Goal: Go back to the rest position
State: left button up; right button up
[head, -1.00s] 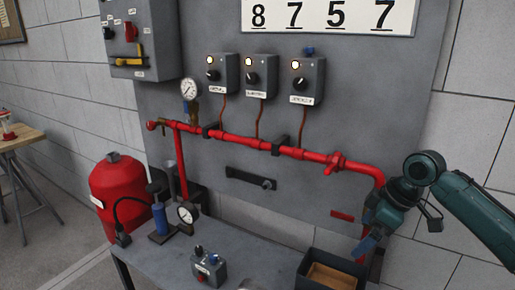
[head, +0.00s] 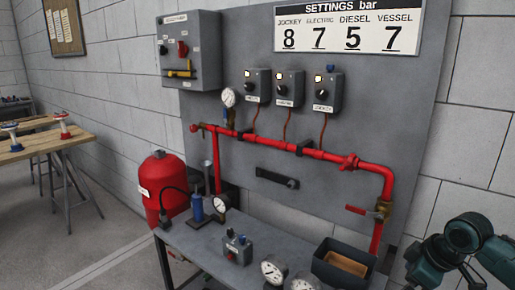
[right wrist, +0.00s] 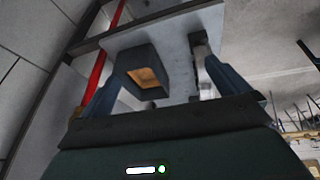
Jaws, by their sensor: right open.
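My right arm (head: 450,250) shows at the lower right of the head view, beside the grey panel's right edge. Its fingertips are not clear there. In the right wrist view my right gripper (right wrist: 164,74) is open, with a blue-grey finger on each side and nothing held between them. Beyond the fingers lies the bench (right wrist: 180,45) with a dark open box (right wrist: 133,76). The red pipe (head: 330,156) and its red-handled valve (head: 357,209) are on the panel, apart from my arm. My left gripper is not in view.
The grey bench (head: 190,243) carries a blue hand pump (head: 197,208), a small control box (head: 238,250), gauges (head: 273,270) and the dark box (head: 318,268). A red vessel (head: 163,180) stands behind it. A wooden table (head: 40,142) stands left; floor between is clear.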

jog(key=s+d+f+t+h, duration=0.1)
jog(key=s+f, duration=0.3)
jog(key=f, duration=0.3)
jog(key=s+d+f+t+h, duration=0.1)
jog(key=s+f+t, duration=0.15)
jog(key=f, duration=0.45)
jog(key=s+a+f+n+t+y, duration=0.1)
jog(key=s+a+f, duration=0.1)
jog(key=s, duration=0.6)
jog(key=s+a+f+n+y, duration=0.1)
jog(key=s+a+f, duration=0.15)
jog(key=s, duration=0.45)
jog(key=w+a+m+t+y, duration=0.1)
jog(key=a+m, duration=0.7)
jog(key=a, duration=0.8)
jog(key=shift+r+t, duration=0.4)
jog(key=shift+t, duration=0.35)
jog(key=shift+a, duration=0.1)
